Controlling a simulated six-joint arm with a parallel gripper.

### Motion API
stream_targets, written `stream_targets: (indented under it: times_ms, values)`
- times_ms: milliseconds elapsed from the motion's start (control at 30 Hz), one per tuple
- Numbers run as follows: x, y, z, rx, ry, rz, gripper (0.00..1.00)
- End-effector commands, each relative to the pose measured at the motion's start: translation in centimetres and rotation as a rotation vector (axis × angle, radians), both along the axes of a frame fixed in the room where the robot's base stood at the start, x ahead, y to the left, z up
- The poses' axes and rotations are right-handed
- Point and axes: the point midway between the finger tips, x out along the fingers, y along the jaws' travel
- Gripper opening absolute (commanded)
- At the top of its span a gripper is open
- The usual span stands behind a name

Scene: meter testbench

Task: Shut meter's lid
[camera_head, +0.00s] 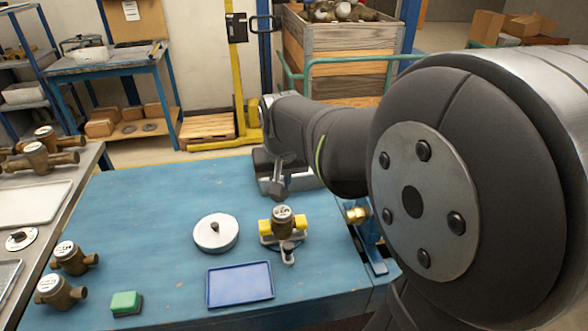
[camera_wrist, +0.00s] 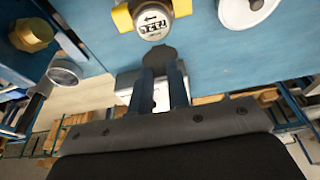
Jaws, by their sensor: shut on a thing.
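The brass meter (camera_head: 283,221) sits in a yellow holder on the blue table, its dial face uncovered. In the wrist view its dial (camera_wrist: 152,18) shows at the top, between yellow parts. The dark round lid (camera_wrist: 158,56) stands open just beside the dial, on the robot-arm side. My gripper (camera_wrist: 160,75) is shut on this lid at the fingertips. In the head view, my gripper (camera_head: 277,191) is just behind the meter, and the lid is small and hard to make out between the fingers.
A blue tray (camera_head: 240,285) and a green sponge block (camera_head: 126,303) lie nearer the front. Two loose meters (camera_head: 62,290) are at the left. A brass fitting on a blue stand (camera_head: 358,214) is to the right.

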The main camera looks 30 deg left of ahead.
Motion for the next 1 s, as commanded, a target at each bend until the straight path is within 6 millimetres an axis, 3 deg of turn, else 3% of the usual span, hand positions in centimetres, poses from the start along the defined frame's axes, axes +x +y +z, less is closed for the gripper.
stream_targets:
  times_ms: [1000]
  values:
    - [-3.7,-3.7,-4.3,-0.011,0.009,0.001,0.00]
